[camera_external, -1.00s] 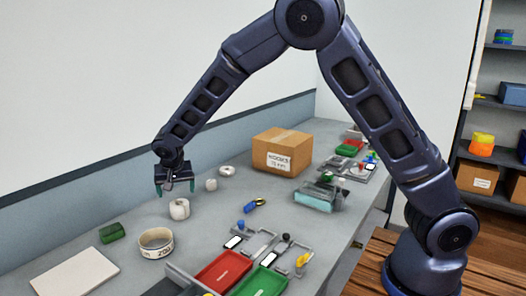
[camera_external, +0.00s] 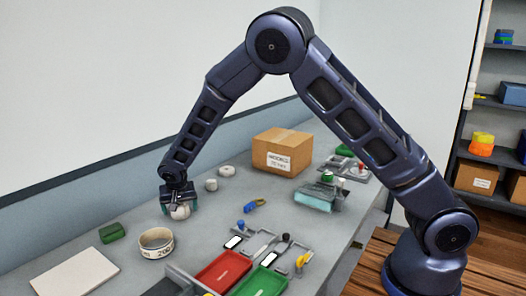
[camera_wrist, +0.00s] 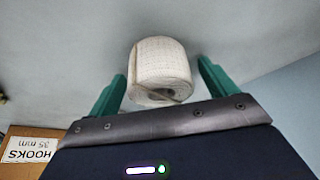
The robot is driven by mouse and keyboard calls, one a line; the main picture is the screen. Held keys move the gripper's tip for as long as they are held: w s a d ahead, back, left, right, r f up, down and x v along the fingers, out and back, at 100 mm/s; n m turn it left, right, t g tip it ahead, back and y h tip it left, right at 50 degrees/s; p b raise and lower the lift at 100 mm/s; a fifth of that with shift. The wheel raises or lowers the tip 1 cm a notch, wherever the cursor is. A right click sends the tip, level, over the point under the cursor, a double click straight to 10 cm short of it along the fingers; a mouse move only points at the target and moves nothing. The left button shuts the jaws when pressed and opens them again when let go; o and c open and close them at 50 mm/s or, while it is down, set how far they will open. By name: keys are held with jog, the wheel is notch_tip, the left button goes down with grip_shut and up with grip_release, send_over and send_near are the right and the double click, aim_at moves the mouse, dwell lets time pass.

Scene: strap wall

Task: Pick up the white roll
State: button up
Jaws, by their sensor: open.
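The white roll (camera_external: 180,211) stands on the grey bench, under my gripper (camera_external: 179,208) in the external view. In the wrist view the white roll (camera_wrist: 160,70) lies between and just beyond the two green fingertips of my gripper (camera_wrist: 162,85). The fingers are apart, one on each side of the roll. A gap shows on each side, so they do not appear to grip it. The upper part of the roll is partly hidden by my gripper in the external view.
Two smaller white rolls (camera_external: 211,184) (camera_external: 227,171) stand behind. A wide printed ring (camera_external: 156,243), a green block (camera_external: 112,232) and a white board (camera_external: 75,275) are nearer the front left. A cardboard box (camera_external: 282,152) stands at the back. Red (camera_external: 223,270) and green trays (camera_external: 262,283) lie in front.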

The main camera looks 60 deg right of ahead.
jog(key=shift+c, duration=0.5)
jog(key=c, duration=1)
jog(key=shift+r, duration=0.1)
jog(key=shift+c, duration=0.2)
